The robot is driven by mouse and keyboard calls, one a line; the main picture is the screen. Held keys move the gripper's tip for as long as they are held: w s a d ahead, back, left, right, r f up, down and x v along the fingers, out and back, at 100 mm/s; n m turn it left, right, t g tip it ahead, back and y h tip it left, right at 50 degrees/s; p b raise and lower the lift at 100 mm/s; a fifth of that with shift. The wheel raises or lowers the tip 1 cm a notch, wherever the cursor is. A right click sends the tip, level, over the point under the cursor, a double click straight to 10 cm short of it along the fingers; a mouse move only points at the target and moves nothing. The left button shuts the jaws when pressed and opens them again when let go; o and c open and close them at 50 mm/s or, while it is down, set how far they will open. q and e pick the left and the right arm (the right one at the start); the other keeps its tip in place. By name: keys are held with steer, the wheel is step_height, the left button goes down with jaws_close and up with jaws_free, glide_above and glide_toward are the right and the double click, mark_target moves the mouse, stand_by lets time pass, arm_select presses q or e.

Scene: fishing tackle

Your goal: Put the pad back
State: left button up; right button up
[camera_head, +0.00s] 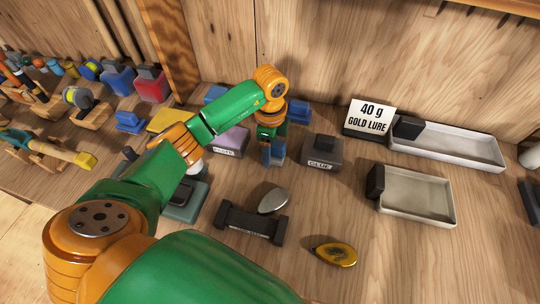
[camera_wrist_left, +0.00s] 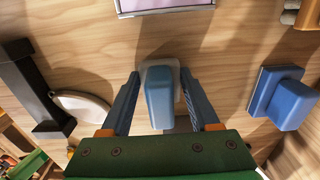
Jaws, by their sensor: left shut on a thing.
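My left gripper (camera_head: 271,152) points down at the middle of the bench, between a purple-topped labelled block and a dark grey labelled block. In the left wrist view its fingers (camera_wrist_left: 158,85) are on both sides of a blue pad (camera_wrist_left: 159,98) with a pale grey base, and are shut on it. The pad (camera_head: 279,156) is mostly hidden by the gripper in the head view. I cannot tell whether its base touches the bench. My right gripper is not in view.
The purple block (camera_head: 232,138) and dark block (camera_head: 322,151) stand close by. A black rest (camera_head: 250,224), silver lure (camera_head: 273,201) and gold lure (camera_head: 333,251) lie in front. Two trays (camera_head: 418,194) (camera_head: 450,143) and a "40 g GOLD LURE" sign (camera_head: 370,117) are at right. Another blue block (camera_wrist_left: 285,97) is nearby.

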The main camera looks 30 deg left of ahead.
arm_select(q)
steer(key=shift+w, duration=0.15)
steer(key=o, duration=1.2)
steer(key=shift+r, duration=0.15)
step_height(320, 180, up, 5)
steer(key=shift+r+b, duration=0.1)
steer(key=shift+b, duration=0.25)
step_height(320, 180, up, 6)
steer(key=shift+p, duration=1.05)
steer(key=shift+d+r, duration=0.1)
steer(key=shift+r, duration=0.3)
